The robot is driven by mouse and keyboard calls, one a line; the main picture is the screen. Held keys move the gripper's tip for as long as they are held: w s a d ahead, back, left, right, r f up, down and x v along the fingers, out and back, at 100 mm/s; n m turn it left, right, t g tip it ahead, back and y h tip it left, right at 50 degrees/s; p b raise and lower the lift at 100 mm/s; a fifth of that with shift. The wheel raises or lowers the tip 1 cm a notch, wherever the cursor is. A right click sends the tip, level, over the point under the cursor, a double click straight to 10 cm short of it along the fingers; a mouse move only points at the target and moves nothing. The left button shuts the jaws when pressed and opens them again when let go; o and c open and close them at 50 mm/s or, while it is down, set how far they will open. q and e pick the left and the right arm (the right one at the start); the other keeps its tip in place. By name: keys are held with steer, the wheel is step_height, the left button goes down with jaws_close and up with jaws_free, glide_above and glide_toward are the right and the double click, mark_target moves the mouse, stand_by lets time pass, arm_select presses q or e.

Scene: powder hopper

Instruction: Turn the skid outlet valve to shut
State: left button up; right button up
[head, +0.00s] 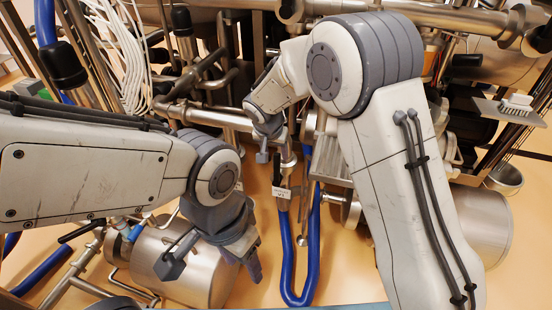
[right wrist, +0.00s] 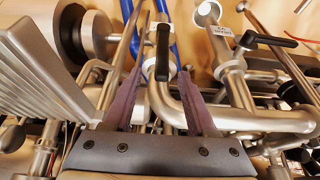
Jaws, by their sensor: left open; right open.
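A black lever handle (right wrist: 163,52) stands on a steel pipe in the right wrist view, between the two fingers of my open right gripper (right wrist: 160,85). The fingers do not appear closed on it. A second black lever (right wrist: 268,40) sits on a tagged valve (right wrist: 232,62) to its right, outside the fingers. The tag text is too small to read, so I cannot tell which lever is the skid outlet valve. In the head view my right gripper (head: 272,150) reaches in among the pipes, and its fingertips are partly hidden. My left gripper (head: 212,262) is open and empty, in front of a steel cylinder.
A blue hose (head: 286,262) loops down in the middle, beside a white tag (head: 282,192). A steel cylinder (head: 160,262) lies at lower left, another vessel (head: 485,225) at right. Pipes crowd the back. Bare tan floor (head: 345,265) shows at lower middle.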

mark_target(278, 166)
steer(key=b+x, duration=0.2)
steer(key=x, duration=0.8)
steer(key=shift+w+a+f, duration=0.15)
steer(key=shift+w+f, duration=0.05)
jaws_close()
stand_by(1.1)
